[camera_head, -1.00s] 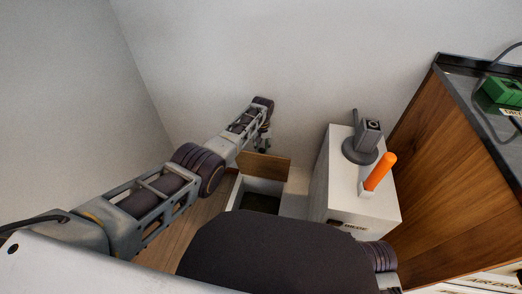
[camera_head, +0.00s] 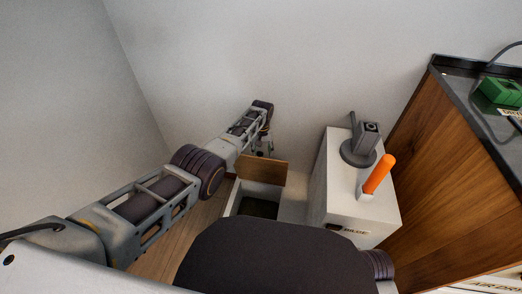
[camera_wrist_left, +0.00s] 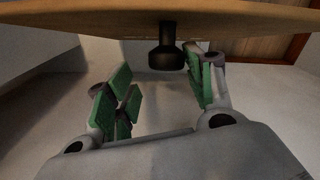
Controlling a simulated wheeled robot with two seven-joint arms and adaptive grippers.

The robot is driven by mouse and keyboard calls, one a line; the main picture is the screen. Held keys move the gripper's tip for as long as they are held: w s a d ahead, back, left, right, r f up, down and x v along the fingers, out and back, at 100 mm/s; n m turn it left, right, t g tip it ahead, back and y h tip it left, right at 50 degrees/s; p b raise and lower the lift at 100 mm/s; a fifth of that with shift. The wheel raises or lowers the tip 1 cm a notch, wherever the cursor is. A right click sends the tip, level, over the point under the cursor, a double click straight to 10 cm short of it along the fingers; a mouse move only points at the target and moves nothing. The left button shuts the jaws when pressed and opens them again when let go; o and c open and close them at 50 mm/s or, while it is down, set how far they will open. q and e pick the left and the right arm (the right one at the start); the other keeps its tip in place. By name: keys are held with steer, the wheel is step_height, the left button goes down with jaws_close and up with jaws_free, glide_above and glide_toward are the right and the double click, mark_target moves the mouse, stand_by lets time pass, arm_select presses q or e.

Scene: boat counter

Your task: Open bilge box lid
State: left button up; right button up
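The bilge box (camera_head: 232,200) is a pale, low box on the floor, and its dark inside shows in the head view. Its brown wooden lid (camera_head: 262,171) stands raised at the far side of the opening. In the left wrist view the lid (camera_wrist_left: 100,18) spans the top, with a black knob (camera_wrist_left: 167,52) sticking out of it. My left gripper (camera_head: 264,148) is behind the lid in the head view. In the wrist view its green-padded fingers (camera_wrist_left: 160,88) are apart, with the knob in line with the gap beyond them. My right gripper is out of view.
A white cabinet (camera_head: 322,190) with a grey pump fitting (camera_head: 359,150) and an orange handle (camera_head: 377,174) stands right of the box. A wooden counter (camera_head: 430,170) with a green device (camera_head: 500,91) is farther right. Walls close off the back and left.

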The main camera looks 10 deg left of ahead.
arm_select(q)
steer(key=shift+a+r, duration=0.1)
steer(key=shift+a, duration=0.05)
stand_by(0.3)
steer(key=shift+r, duration=0.15)
step_height(320, 180, up, 12)
steer(key=shift+f, duration=0.25)
stand_by(0.7)
steer(key=shift+s, duration=0.1)
stand_by(0.5)
